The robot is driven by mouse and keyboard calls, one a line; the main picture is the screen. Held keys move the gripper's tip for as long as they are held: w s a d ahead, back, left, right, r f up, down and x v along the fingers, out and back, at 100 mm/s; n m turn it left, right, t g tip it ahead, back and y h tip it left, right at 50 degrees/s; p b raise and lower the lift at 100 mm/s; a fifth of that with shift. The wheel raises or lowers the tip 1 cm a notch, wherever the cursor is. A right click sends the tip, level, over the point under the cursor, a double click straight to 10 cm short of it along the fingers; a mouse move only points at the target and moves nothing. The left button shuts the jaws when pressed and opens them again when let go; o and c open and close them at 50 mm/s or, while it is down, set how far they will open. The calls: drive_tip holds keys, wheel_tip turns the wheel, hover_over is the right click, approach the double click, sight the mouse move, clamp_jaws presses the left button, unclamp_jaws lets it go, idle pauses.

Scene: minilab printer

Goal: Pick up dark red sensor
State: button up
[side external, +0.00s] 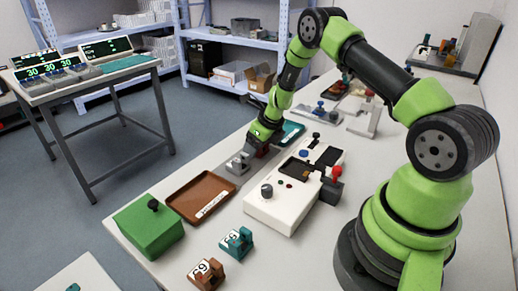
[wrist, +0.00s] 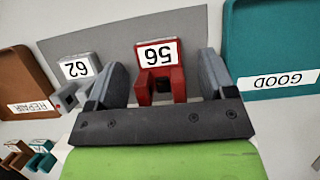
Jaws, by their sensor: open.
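The dark red sensor (wrist: 179,84) carries a white number label and stands on a grey mat (wrist: 115,38) in the wrist view. My gripper (wrist: 163,78) is open, with one finger on each side of the sensor. Gaps show between the sensor and both fingers, so it is not clamped. In the side external view, my gripper (side external: 259,143) points down over the mat, and a small part of the dark red sensor (side external: 263,152) shows beneath it, mostly hidden.
A grey sensor (wrist: 77,71) stands close beside the left finger. A teal GOOD tray (wrist: 275,55) lies to the right, a brown REPAIR tray (wrist: 22,75) to the left. A white tester box (side external: 275,213), a green box (side external: 148,228) and two loose sensors are on the table.

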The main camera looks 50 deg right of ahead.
drive_tip(key=c, duration=1)
drive_tip(key=shift+r, duration=0.15)
wheel_tip(320, 180, up, 10)
